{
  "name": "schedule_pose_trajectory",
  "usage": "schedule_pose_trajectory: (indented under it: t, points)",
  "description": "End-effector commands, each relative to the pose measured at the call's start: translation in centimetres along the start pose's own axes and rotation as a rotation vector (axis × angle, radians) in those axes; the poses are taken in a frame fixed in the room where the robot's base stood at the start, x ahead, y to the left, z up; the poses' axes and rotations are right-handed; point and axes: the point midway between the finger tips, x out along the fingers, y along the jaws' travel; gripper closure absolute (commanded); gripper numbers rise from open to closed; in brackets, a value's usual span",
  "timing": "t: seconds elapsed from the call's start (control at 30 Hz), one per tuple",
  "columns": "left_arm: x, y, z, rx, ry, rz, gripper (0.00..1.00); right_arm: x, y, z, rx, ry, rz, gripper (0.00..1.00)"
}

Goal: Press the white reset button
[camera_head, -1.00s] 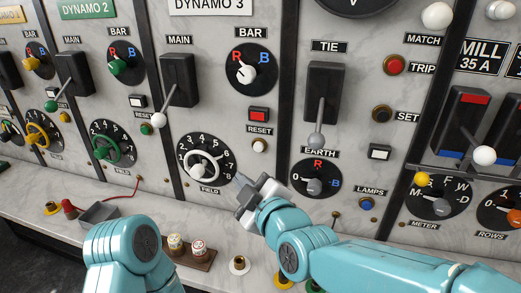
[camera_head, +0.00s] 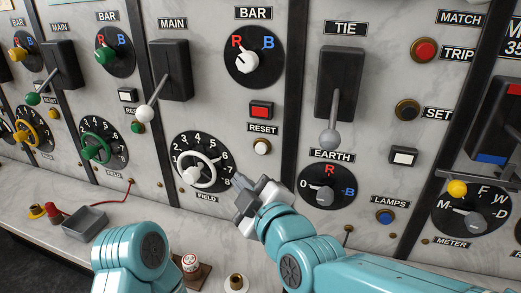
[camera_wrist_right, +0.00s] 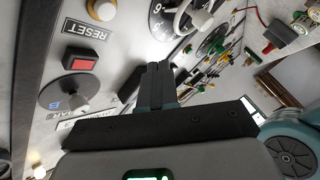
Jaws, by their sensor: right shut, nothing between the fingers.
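My right gripper (camera_head: 239,184) is shut and empty. In the head view it appears below and slightly left of the button, near the lower right edge of the field dial. In the right wrist view its fingers (camera_wrist_right: 159,75) are together, apart from the button. My left gripper is out of view; only my left arm shows.
Above the RESET label is a red square lamp (camera_head: 261,110). The field dial (camera_head: 203,163) with its white handwheel is left of the button. The grey tie lever (camera_head: 329,138) and earth dial (camera_head: 328,186) are to the right.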

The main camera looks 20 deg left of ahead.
Motion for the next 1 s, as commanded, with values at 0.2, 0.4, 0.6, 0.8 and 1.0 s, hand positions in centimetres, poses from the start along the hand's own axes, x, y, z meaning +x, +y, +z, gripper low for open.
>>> schedule_pose_trajectory:
  t: [0.2, 0.4, 0.6, 0.8, 1.0]
  points:
    - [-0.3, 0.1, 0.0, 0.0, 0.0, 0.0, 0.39, 0.4, 0.4, 0.2, 0.001, -0.001, 0.001, 1.0]
    - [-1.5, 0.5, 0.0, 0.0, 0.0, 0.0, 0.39, 2.2, 1.9, 1.5, 0.0, -0.002, 0.001, 1.0]
    - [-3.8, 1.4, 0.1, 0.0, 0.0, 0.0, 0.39, 4.3, 3.6, 2.9, 0.0, -0.003, 0.0, 1.0]
    - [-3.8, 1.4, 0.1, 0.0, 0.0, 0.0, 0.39, 5.9, 4.3, 4.2, 0.001, 0.0, 0.001, 1.0]
    - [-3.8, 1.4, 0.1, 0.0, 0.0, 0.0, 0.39, 6.4, 4.6, 4.7, 0.0, 0.0, 0.001, 1.0]
